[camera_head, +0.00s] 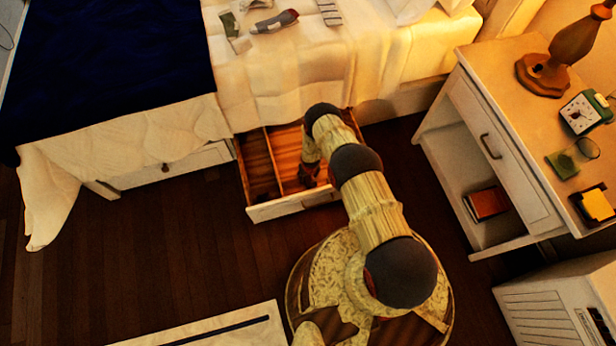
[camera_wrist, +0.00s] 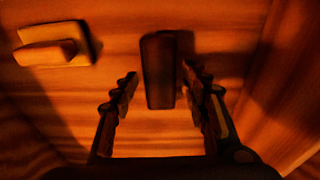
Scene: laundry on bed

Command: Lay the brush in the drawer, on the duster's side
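The open drawer (camera_head: 285,207) juts out from under the bed, with a divider (camera_head: 272,163) making two compartments. My gripper (camera_head: 309,178) is down inside the right compartment. In the wrist view my gripper (camera_wrist: 160,82) is open, its fingers on either side of a dark oblong thing, seemingly the brush (camera_wrist: 158,75). Small gaps show between it and the fingers. A lighter block with a raised rounded part, possibly the duster (camera_wrist: 52,48), lies on the wooden drawer floor to the left. Dim light hides details of both. My arm covers part of the drawer in the head view.
On the bed (camera_head: 285,62) lie a dark grey and red item (camera_head: 275,21) and several flat things. The nightstand (camera_head: 500,60) stands to the right. The drawer walls are close around my gripper. Floor left of the drawer is clear.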

